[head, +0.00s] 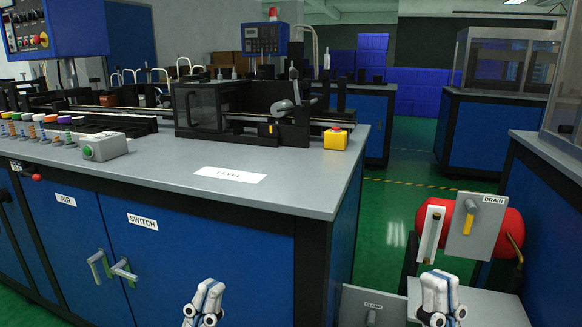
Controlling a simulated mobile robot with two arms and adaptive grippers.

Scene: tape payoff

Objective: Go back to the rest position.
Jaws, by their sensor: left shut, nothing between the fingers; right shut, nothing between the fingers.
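My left gripper (205,300) shows at the bottom of the head view, left of centre, in front of the blue cabinet front. It is shut and empty. My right gripper (439,296) shows at the bottom right, in front of the grey shelf below the red tank. It is shut and empty. Both grippers appear apart from the things around them, though their depth is hard to judge. The lower parts of both are cut off by the picture's bottom edge.
A grey-topped workbench (300,190) with blue doors fills the left and middle. A red tank (506,228) with a grey DRAIN plate (476,228) stands at right. A CLAMP plate (372,306) is between the grippers. Green floor (392,215) shows between the benches.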

